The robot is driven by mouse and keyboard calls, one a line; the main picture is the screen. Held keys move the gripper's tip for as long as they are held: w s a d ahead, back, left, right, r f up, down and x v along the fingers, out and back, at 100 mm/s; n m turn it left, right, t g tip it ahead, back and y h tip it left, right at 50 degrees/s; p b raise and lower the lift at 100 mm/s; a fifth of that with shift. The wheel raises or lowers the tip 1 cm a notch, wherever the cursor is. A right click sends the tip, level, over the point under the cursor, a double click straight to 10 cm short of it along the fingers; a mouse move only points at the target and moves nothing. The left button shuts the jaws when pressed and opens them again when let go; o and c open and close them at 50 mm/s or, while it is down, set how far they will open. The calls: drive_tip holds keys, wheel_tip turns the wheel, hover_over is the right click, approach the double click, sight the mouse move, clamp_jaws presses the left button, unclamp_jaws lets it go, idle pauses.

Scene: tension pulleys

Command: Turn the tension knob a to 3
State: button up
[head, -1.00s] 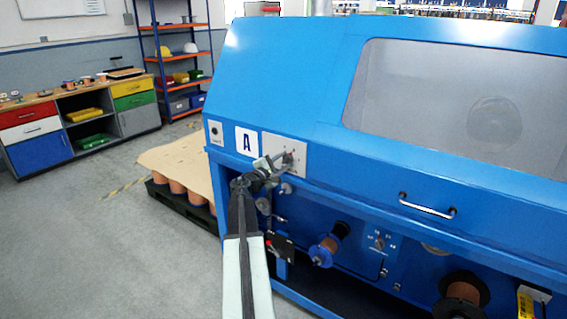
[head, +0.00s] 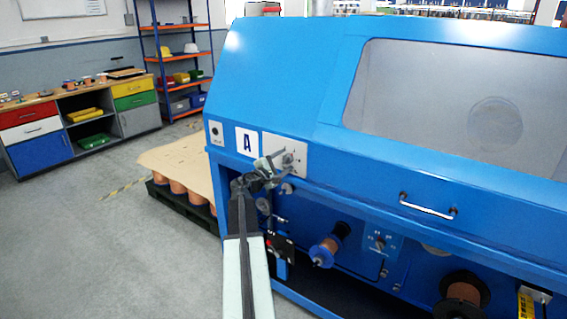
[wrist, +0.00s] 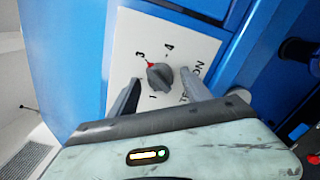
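The tension knob a (wrist: 159,76) is a dark grey knob on a white plate (wrist: 122,45) with numbers around it. Its red-marked end is turned toward the 3. In the head view the white plate (head: 299,148) is beside the letter A label on the blue machine. My gripper (wrist: 158,88) is open in the wrist view, with one finger on each side of the knob and gaps between. In the head view my gripper (head: 284,160) is in front of the plate and partly hides the knob.
The blue machine (head: 270,70) fills the right side, with a handle (head: 428,207) on its cover. Below the plate are spools (head: 325,250) and small rollers. A pallet (head: 180,205) with copper-coloured spools stands left of the machine. Open floor (head: 100,245) lies to the left.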

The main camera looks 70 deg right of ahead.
drive_tip(key=v, duration=0.8)
